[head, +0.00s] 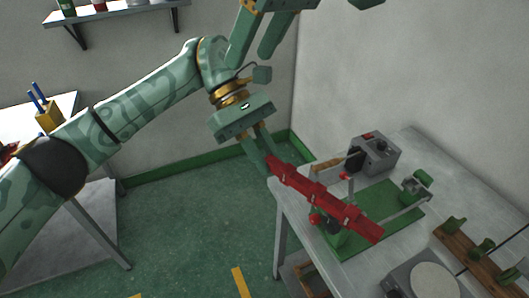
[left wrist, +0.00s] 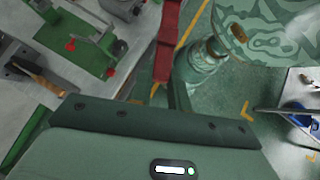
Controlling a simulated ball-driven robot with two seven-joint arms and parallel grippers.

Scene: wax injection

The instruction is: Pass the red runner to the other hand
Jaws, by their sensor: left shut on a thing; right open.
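The red runner (head: 318,195) is a long, segmented bar held slanting down to the right in the head view. My left gripper (head: 266,162) is shut on its upper left end. The rest of the runner sticks out in front of the workbench and hides part of the green-based fixture. In the left wrist view the runner (left wrist: 167,45) reaches up from the gripper, its far end cut off by the frame. My right gripper (head: 252,60) is above the left one at the top of the head view, open and empty, fingers pointing down, apart from the runner.
The grey workbench (head: 408,148) at right carries a grey control box (head: 375,153), a green plate (head: 385,212) with a clamp fixture, a wooden rack (head: 468,255) and a round-topped device (head: 434,280). A white table (head: 68,103) stands left. Green floor between is clear.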

